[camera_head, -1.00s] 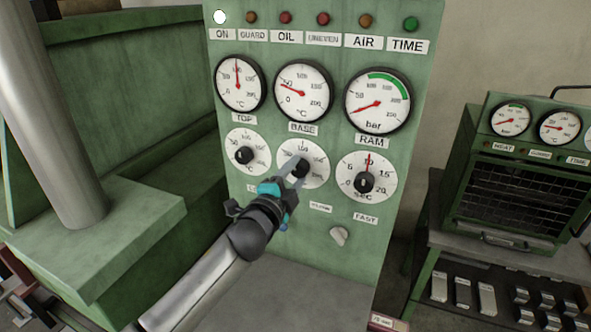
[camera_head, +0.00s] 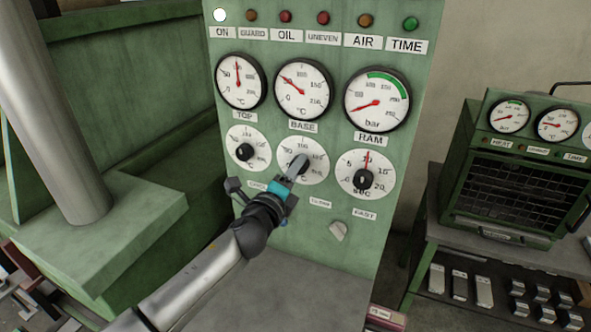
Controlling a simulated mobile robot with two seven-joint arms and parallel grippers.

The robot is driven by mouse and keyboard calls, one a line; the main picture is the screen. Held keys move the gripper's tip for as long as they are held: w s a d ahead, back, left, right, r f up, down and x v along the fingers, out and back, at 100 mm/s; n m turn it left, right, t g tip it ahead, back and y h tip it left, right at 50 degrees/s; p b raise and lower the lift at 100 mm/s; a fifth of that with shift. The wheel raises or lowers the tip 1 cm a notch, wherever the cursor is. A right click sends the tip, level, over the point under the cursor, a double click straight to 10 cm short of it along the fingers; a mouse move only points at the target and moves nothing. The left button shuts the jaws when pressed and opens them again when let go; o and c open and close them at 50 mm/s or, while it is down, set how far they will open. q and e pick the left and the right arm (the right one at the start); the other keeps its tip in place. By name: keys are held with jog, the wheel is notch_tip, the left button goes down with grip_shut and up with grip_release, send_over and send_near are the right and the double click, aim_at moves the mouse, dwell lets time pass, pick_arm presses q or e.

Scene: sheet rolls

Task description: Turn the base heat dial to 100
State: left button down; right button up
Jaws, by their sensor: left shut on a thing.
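The base heat dial (camera_head: 316,160) is the middle of three white dials on the green panel, below the gauge labelled BASE. My left gripper (camera_head: 299,165) comes up from below and is shut on the dial's black knob. The fingers cover much of the knob and part of the scale, so I cannot read the pointer's exact setting. The BASE gauge (camera_head: 302,90) above has a red needle pointing up and left. My right gripper is not in view.
The left dial (camera_head: 246,149) and the SEC dial (camera_head: 366,178) sit close on either side. A small pale knob (camera_head: 339,231) is below right. A green press frame (camera_head: 120,225) stands left, and a green oven (camera_head: 510,170) stands right.

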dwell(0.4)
pick_arm(q)
jog(key=shift+c, duration=1.4)
grip_release()
jog(key=shift+s, duration=0.15)
jog(key=v, duration=1.5)
